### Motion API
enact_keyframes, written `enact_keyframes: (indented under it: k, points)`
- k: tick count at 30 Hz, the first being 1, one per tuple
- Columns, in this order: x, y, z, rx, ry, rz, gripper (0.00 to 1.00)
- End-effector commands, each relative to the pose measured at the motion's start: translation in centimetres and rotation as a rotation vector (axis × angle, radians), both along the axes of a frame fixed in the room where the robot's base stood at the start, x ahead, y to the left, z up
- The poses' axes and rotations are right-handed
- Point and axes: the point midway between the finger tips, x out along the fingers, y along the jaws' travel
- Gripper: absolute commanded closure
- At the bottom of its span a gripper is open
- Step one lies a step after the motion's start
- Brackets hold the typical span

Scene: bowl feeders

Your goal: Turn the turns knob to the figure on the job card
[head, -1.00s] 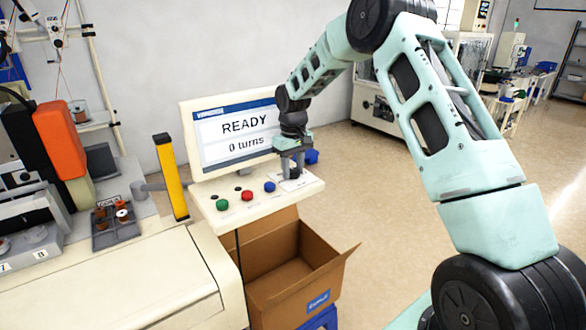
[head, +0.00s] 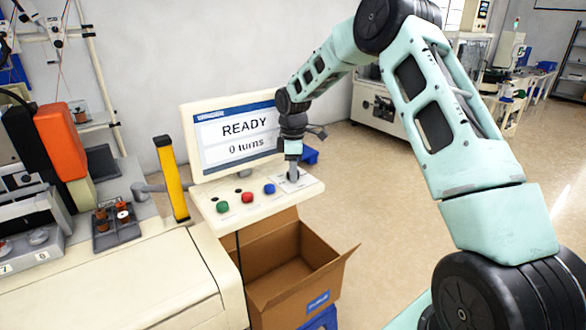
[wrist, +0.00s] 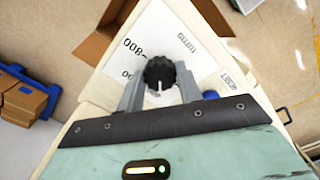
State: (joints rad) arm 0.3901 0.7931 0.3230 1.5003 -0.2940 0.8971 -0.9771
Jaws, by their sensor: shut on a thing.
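The turns knob (wrist: 160,72) is black and ribbed with a white pointer mark, on a white scale plate (wrist: 182,38) in the wrist view. Part of the scale's printing, including "800", shows there; the rest is hidden. My gripper (wrist: 160,90) is shut on the knob, one finger at each side. In the head view my gripper (head: 294,172) stands over the right end of the panel and hides the knob. The screen (head: 236,133) reads "READY" and "0 turns". I cannot make out a job card.
Green (head: 222,208), red (head: 247,197) and blue (head: 269,188) buttons sit on the panel (head: 230,218) left of my gripper. An open cardboard box (head: 318,281) stands below it. A yellow post (head: 172,178) stands left of the screen.

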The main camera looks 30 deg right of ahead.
Motion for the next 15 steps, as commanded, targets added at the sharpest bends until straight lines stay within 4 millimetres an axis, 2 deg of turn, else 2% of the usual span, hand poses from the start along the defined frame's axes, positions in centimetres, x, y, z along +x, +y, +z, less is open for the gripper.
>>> enact_keyframes:
  k: [15]
  points:
    - [0.22, 0.0, 0.41, -0.001, -0.008, 0.483, 0.87]
